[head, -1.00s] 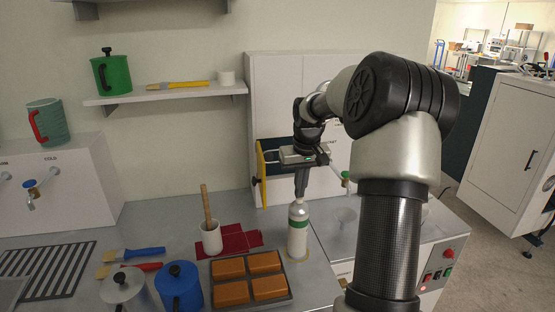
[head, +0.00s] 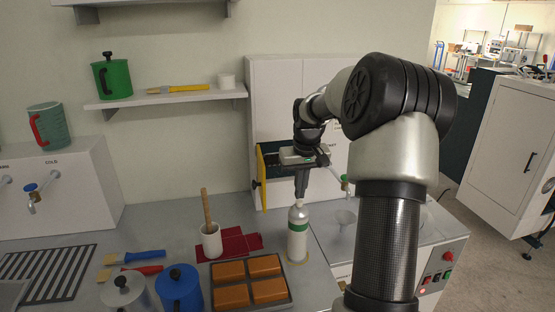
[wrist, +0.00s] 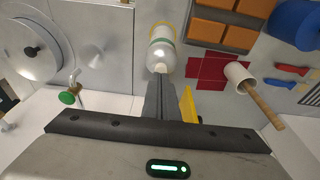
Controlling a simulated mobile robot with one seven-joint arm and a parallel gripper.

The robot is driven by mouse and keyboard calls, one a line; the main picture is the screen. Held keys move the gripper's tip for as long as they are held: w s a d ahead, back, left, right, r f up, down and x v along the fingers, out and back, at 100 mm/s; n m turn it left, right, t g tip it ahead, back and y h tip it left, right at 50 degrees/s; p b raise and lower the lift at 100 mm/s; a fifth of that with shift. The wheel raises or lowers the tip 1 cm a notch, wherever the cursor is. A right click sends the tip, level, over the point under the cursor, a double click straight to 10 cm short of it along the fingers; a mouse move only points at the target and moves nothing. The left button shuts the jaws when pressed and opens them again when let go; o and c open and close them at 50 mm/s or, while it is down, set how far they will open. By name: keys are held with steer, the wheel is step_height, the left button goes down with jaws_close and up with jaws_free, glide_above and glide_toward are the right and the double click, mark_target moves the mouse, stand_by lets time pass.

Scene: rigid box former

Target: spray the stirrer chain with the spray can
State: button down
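A white can with a green band and a pale top (head: 298,236), which I take for the spray can, stands upright near the front right edge of the grey counter. A pale yellowish ring shows around its base. My gripper (head: 301,195) points down right above its top. In the wrist view the can (wrist: 161,50) lies just beyond my fingertips (wrist: 160,75). The fingers look closed together, with no clear gap. I cannot tell whether they touch the can's top. I cannot make out the stirrer chain; an open compartment with a yellow-edged door (head: 261,176) is partly hidden by my gripper.
A tray of orange blocks (head: 272,301), a red cloth (head: 240,245) and a white cup with a wooden pestle-like stick (head: 211,241) stand left of the can. A small tap with a green knob (head: 345,181) is right of my gripper.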

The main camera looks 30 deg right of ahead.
mark_target(300, 202)
steer(key=shift+r, duration=0.15)
stand_by(0.4)
step_height(300, 202, up, 6)
steer(key=p, duration=0.4)
stand_by(0.4)
